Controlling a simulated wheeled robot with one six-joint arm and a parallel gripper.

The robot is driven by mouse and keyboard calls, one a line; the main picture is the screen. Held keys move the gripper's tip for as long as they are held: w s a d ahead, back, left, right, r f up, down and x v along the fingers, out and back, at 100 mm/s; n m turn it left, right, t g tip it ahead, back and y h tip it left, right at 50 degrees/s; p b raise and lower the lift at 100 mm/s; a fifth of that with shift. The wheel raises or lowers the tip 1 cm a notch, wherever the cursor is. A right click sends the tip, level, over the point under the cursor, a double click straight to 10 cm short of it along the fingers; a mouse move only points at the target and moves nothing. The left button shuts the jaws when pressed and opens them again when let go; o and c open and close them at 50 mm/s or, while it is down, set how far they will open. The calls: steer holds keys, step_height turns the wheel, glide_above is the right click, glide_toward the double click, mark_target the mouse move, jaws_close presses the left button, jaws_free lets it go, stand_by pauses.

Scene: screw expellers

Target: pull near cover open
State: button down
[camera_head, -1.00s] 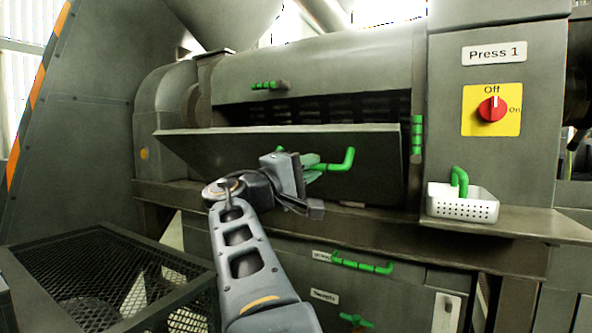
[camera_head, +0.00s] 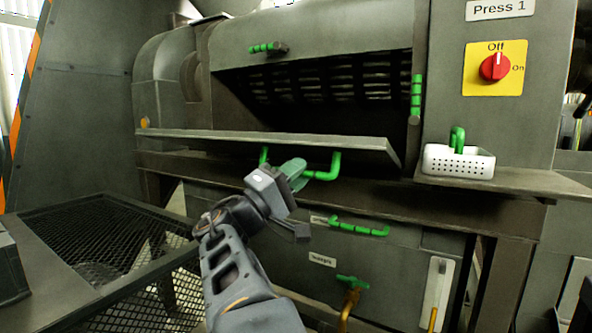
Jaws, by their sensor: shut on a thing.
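The near cover (camera_head: 220,137) is a long grey panel on the front of the press. It is swung down and out, close to level, with the slotted cage (camera_head: 340,88) showing behind and above it. A green bent handle (camera_head: 333,163) hangs from the cover's underside. My gripper (camera_head: 296,173) is below the cover, shut on this handle. The fingertips partly hide the handle's bar.
A white perforated basket (camera_head: 458,160) with a green handle stands on a ledge at the right. The Press 1 switch (camera_head: 495,67) points to Off. A mesh-topped frame (camera_head: 95,250) is at lower left. A drawer with a green handle (camera_head: 360,228) is below the cover.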

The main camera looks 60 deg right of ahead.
steer(key=c, duration=1.4)
jaws_free()
steer(key=shift+d, duration=0.1)
steer(key=o, duration=0.3)
steer(key=shift+w, duration=0.1)
steer(key=p+v, duration=0.2)
steer(key=v, duration=1.2)
steer(key=shift+f+p, duration=0.15)
steer(key=shift+p, duration=0.15)
